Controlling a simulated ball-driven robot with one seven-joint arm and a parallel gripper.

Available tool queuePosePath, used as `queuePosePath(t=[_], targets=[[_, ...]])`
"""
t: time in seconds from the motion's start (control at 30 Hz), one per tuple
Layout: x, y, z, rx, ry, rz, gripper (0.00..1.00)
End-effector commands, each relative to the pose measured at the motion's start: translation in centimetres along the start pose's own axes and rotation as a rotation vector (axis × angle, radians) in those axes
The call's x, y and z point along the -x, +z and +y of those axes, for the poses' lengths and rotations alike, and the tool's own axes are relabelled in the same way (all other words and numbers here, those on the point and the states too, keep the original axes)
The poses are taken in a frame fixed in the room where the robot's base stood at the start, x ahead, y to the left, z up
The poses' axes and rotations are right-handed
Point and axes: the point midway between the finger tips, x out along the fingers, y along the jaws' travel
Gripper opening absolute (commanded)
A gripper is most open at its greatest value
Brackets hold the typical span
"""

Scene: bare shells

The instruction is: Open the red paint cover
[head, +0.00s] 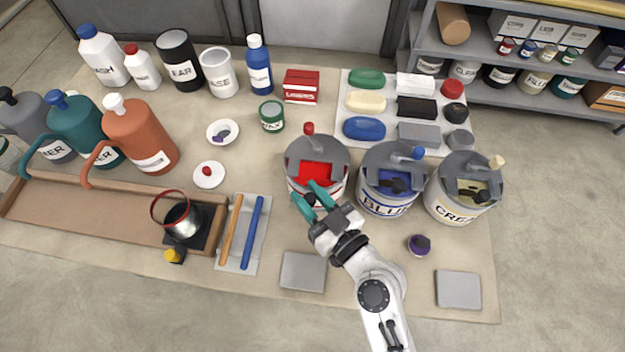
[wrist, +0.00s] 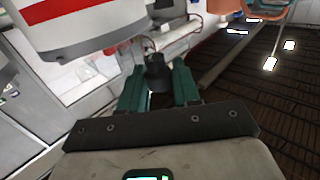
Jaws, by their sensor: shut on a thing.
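The red paint can (head: 333,187) stands on the table's middle, with a grey lid (head: 324,150) and a red knob (head: 309,128) at its back. A bright red surface (head: 315,173) shows in the lid's opening; I cannot tell whether it is cover or paint. My gripper (head: 311,197) is at the can's front rim, its teal fingers shut on a small black knob (head: 310,199). In the wrist view the black knob (wrist: 156,72) sits between the fingers, and the can (wrist: 90,30) is beside them at upper left. How the knob joins the cover is hidden.
A blue paint can (head: 385,205) and a cream paint can (head: 456,211) stand close on the right, each with a black knob in its lid opening. A grey square pad (head: 303,272) lies in front. A trowel-like blue-handled tool (head: 252,233) lies left.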

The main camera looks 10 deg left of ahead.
Motion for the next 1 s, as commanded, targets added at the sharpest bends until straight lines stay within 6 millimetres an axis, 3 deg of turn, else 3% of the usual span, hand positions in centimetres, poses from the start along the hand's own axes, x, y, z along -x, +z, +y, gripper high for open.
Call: queuePosePath(t=[0.13,0.43,0.47,0.6,0.87,1.0], targets=[[0.9,0.1,-0.9,0.0,-0.001,0.0,0.0],[1.0,0.0,-1.0,-0.001,0.0,0.0,0.0],[1.0,0.0,-1.0,-0.001,0.0,0.0,0.35],[1.0,0.0,-0.9,-0.001,0.001,0.0,0.48],[1.0,0.0,-0.9,0.0,0.001,0.0,0.51],[2.0,0.2,-0.9,-0.001,0.002,0.0,0.51]])
